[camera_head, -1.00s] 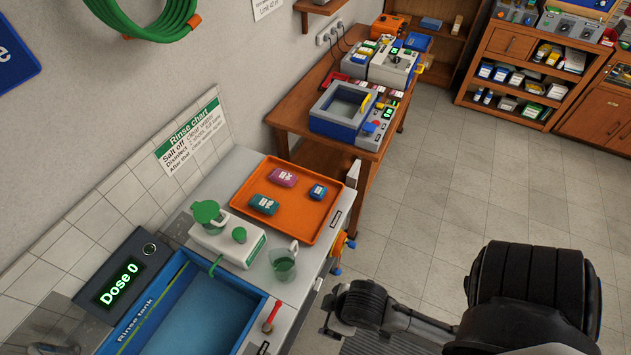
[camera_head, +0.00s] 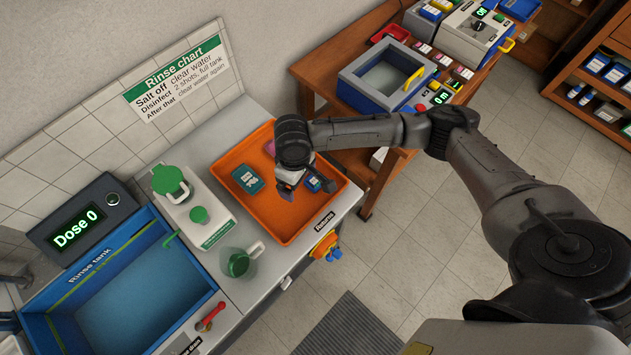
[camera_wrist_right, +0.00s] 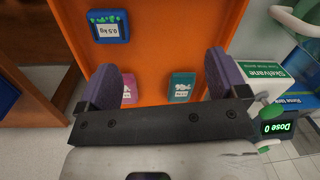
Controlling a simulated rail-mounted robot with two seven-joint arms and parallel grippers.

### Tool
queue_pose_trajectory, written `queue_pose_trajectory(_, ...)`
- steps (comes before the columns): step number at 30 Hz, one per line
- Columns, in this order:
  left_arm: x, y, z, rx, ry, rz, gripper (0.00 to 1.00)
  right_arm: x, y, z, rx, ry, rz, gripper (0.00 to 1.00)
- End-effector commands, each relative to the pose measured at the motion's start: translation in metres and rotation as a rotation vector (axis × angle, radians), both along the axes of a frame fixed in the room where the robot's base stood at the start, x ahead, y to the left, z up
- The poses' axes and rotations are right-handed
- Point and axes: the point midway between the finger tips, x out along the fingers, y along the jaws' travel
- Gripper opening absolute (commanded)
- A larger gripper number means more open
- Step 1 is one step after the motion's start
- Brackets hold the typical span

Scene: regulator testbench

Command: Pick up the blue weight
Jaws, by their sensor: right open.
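The blue weight (camera_head: 315,184) lies on the orange tray (camera_head: 262,221) near its right edge. It also shows at the top left of the right wrist view (camera_wrist_right: 109,26), labelled 0.5 kg. My right gripper (camera_head: 298,187) is over the tray, just left of the blue weight in the head view. In the right wrist view its two fingers (camera_wrist_right: 166,78) are wide apart with nothing between them, and the blue weight lies beyond the left finger. The gap between gripper and weight is hard to judge. My left gripper is not in view.
A white-green dosing device (camera_head: 200,215), a jug (camera_head: 239,262) and the blue rinse tank (camera_head: 135,290) stand at the left. A wooden table (camera_head: 310,78) with equipment stands behind.

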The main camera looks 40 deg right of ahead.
Motion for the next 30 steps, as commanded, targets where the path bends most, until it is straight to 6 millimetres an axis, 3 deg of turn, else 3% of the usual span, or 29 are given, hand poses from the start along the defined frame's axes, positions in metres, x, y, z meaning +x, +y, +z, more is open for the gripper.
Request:
queue_pose_trajectory(1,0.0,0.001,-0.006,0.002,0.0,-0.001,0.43,0.01,-0.016,0.004,-0.028,0.01,-0.042,0.92)
queue_pose_trajectory(4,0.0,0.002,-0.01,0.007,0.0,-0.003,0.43,0.02,-0.038,0.012,-0.06,0.04,-0.115,0.92)
queue_pose_trajectory(11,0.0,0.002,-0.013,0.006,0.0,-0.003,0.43,0.03,-0.065,0.022,-0.093,0.074,-0.215,0.92)
queue_pose_trajectory(24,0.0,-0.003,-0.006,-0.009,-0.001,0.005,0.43,0.021,-0.069,-0.04,-0.097,0.081,-0.23,0.92)
queue_pose_trajectory(30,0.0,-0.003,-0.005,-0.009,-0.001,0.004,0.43,0.019,-0.069,-0.056,-0.096,0.079,-0.229,0.92)
